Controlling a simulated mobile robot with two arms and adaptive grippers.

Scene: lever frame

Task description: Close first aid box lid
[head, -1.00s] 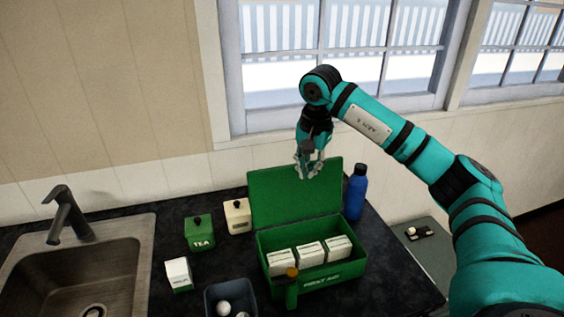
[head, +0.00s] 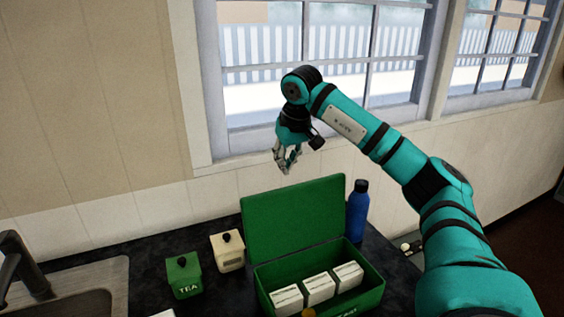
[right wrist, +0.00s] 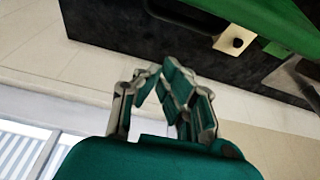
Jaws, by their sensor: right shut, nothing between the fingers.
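The green first aid box (head: 375,288) stands on the dark counter with its lid (head: 295,222) open and standing up at the back, leaning slightly backward. Several white boxes (head: 318,288) lie inside in a row. My right gripper (head: 286,170) is shut and empty, in the air above and behind the lid's top edge, apart from it. The right wrist view shows its fingers (right wrist: 165,85) closed together, with a green edge (right wrist: 270,28) of what appears to be the box or lid at the upper right. My left gripper is not in view.
A blue bottle (head: 357,212) stands close to the right of the lid. A green tea canister (head: 184,278) and a cream canister (head: 228,252) stand to the left. The sink (head: 95,290) is at the far left. The wall and window are behind.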

